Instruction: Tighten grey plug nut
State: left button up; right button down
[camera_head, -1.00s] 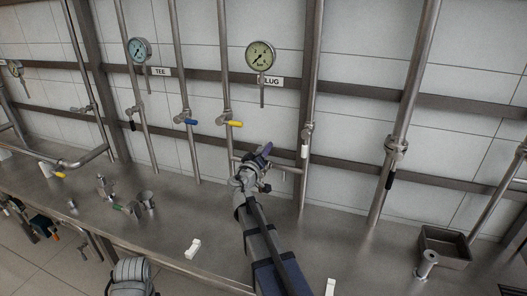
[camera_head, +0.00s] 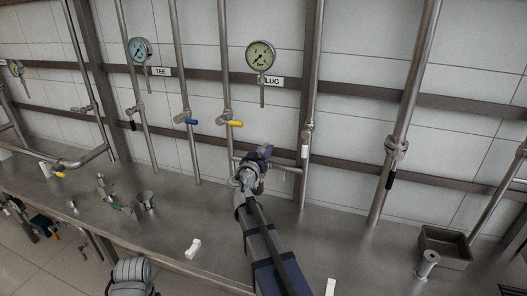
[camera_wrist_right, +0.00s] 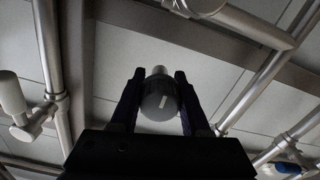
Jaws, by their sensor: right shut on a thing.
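In the right wrist view, a dark grey round nut (camera_wrist_right: 160,103) with a short white mark sits between the two dark fingers of my right gripper (camera_wrist_right: 159,95). A small metal stub shows above the nut. The gripper is shut on the nut. In the head view, my right gripper (camera_head: 264,155) is at the low horizontal pipe beneath the PLUG label (camera_head: 273,82), and it hides the nut there.
Above are a gauge (camera_head: 260,56) and a yellow-handled valve (camera_head: 234,124). A vertical pipe with a white handle (camera_head: 305,151) stands close to the right of the gripper. A metal tray (camera_head: 446,246) and small fittings (camera_head: 146,200) lie on the bench (camera_head: 345,228).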

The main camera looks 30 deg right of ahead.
aim_at(260, 156)
dwell(0.3)
jog(key=shift+c, duration=1.9)
grip_release()
jog(key=v, duration=0.8)
jog(key=shift+f, duration=0.1)
